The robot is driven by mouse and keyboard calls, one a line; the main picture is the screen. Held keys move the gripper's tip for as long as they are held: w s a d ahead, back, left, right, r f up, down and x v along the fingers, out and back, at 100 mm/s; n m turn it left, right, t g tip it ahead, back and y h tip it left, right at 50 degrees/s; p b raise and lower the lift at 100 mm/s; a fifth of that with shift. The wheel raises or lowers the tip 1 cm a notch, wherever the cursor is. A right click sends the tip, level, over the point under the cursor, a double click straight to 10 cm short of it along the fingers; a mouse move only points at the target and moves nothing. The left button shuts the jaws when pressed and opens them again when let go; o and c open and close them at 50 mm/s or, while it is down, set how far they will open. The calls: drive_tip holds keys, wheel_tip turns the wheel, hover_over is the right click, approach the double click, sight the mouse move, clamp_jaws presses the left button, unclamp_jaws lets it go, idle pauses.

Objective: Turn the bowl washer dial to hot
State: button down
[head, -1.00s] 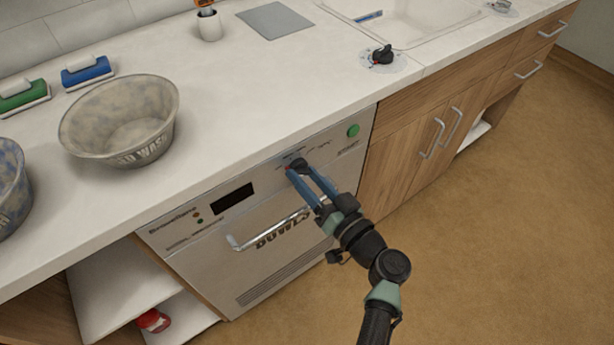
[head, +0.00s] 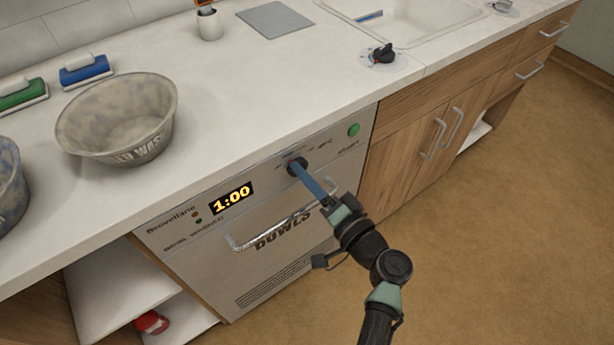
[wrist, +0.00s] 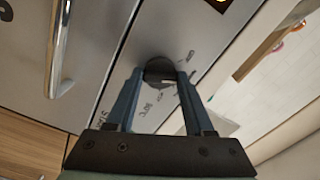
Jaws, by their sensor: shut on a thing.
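The bowl washer (head: 270,268) is a grey front-loading machine under the counter, with a bar handle and the word BOWLS on its door. Its black dial (head: 296,165) is on the upper panel, left of the green start button (head: 353,130). My gripper (head: 302,172) is shut on the dial, its blue fingers on either side of it. The wrist view shows the dial (wrist: 159,70) between both fingertips, with small printed marks around it. I cannot read which mark the dial points to. The display (head: 232,198) is lit and reads 1:00.
A speckled wash bowl (head: 118,120) stands on the counter, with another (head: 8,185) at the left edge. A second black knob (head: 382,54) is near the sink (head: 400,18). The washer door handle (head: 280,222) sits close to my gripper.

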drive_tip(key=m+p, duration=0.6)
drive_tip(key=m, duration=1)
drive_tip(key=shift+r+m, duration=0.1)
drive_tip(key=shift+m, duration=0.3)
idle(0.3)
drive_tip(key=shift+c, duration=1.4)
unclamp_jaws()
drive_tip(key=v, duration=1.3)
drive_tip(key=shift+p, duration=0.3)
